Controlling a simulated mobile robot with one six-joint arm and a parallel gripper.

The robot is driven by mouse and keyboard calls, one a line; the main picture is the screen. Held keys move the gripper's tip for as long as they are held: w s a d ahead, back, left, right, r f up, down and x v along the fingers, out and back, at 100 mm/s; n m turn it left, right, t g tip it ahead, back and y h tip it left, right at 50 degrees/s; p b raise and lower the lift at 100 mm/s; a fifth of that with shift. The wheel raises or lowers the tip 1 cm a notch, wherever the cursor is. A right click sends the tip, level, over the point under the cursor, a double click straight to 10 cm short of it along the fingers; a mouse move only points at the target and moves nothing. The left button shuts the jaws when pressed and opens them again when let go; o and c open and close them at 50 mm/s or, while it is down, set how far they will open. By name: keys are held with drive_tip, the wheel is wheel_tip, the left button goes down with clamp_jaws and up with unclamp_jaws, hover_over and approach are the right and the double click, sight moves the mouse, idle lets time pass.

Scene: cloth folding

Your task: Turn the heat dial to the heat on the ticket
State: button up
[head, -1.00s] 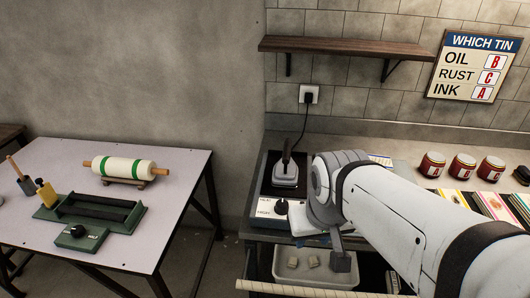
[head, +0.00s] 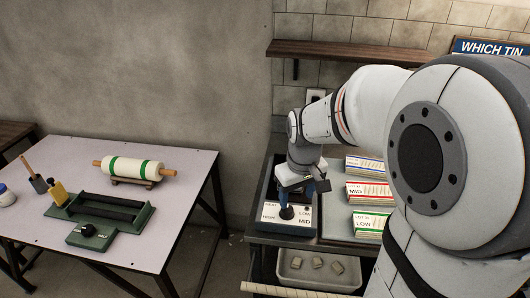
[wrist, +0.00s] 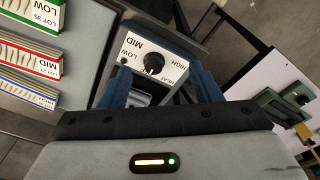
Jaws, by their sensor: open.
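The heat dial (wrist: 153,63) is a round black knob on a white panel (wrist: 127,53) marked HEAT, LOW, MID and HIGH. The dial also shows in the head view (head: 287,212), just below my gripper (head: 305,187). In the wrist view my gripper (wrist: 161,72) is open, with one blue finger on either side of the dial. I cannot tell whether they touch it, or which mark the dial points to. Tickets front three stacks: a green one reads LOT 35, LOW (wrist: 35,12), a red one reads LOT 21, MID (wrist: 32,52), and a blue one reads HIGH (wrist: 28,93).
My arm covers much of the right side of the head view. An open tray (head: 290,280) with several small blocks is below the counter. A side table (head: 190,172) at left holds a roller (head: 133,168) and a green device (head: 75,218). A shelf (head: 350,50) hangs above.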

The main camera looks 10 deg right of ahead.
drive_tip(key=n+g+p, duration=0.1)
drive_tip(key=n+p, duration=0.1)
approach(287, 212)
drive_tip(key=shift+w+d+f, duration=0.15)
drive_tip(key=shift+w+f, duration=0.15)
drive_tip(key=shift+w, duration=0.35)
drive_tip(key=shift+w+f, duration=0.15)
drive_tip(key=shift+f, duration=0.15)
wheel_tip(287, 212, down, 7)
drive_tip(key=shift+f+p, duration=0.2)
drive_tip(key=shift+p, duration=0.3)
drive_tip(key=shift+c, duration=0.4)
drive_tip(key=c, duration=0.9)
